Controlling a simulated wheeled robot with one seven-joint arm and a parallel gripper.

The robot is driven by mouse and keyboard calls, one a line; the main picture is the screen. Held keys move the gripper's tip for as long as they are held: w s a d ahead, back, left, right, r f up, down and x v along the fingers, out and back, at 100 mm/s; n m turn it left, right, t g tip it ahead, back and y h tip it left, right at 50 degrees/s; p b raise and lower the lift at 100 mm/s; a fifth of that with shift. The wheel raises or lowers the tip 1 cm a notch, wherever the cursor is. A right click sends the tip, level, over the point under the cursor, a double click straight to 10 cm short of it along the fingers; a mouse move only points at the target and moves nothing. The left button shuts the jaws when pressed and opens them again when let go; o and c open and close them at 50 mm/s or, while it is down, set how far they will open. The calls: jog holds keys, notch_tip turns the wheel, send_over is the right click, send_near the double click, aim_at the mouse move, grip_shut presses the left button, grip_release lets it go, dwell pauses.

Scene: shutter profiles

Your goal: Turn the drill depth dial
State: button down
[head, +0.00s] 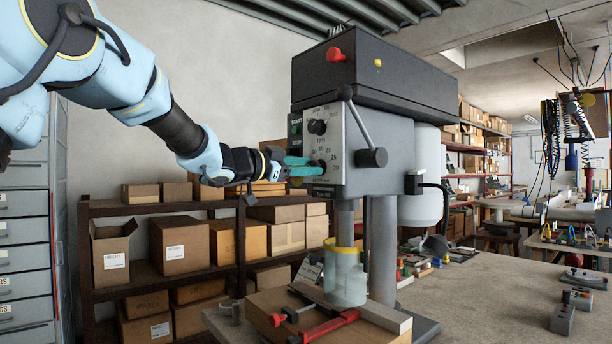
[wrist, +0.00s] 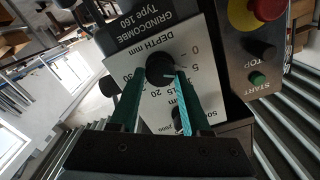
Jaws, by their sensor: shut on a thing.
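The drill press (head: 375,85) stands on the bench with a pale scale panel on its front. The depth dial (wrist: 161,69) is a round black knob with a light pointer line, under the "DEPTH mm" lettering in the wrist view, where the panel appears turned over. My gripper (wrist: 162,80) has its two teal fingers on either side of the dial and is shut on it. In the head view my gripper (head: 304,166) reaches the lower part of the panel from the left, and its fingers partly hide the dial.
A second black knob (head: 317,127) sits above the dial. A feed lever (head: 361,125) stands at the panel's right. Green start (wrist: 258,79) and red stop (wrist: 268,8) buttons are beside the panel. A clamp (head: 325,325) and guard (head: 345,275) are below.

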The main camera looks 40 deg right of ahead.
jog(key=m+b, duration=0.3)
jog(key=m, duration=0.2)
jog(key=shift+f+m+b, duration=0.1)
jog(key=shift+m+b, duration=0.25)
jog(key=shift+m, duration=0.05)
dwell(0.4)
jog(key=shift+c, duration=2)
grip_release()
jog(key=a+b, duration=0.3)
jog(key=a, duration=0.7)
jog(key=shift+w+a, duration=0.25)
jog(key=shift+a, duration=0.15)
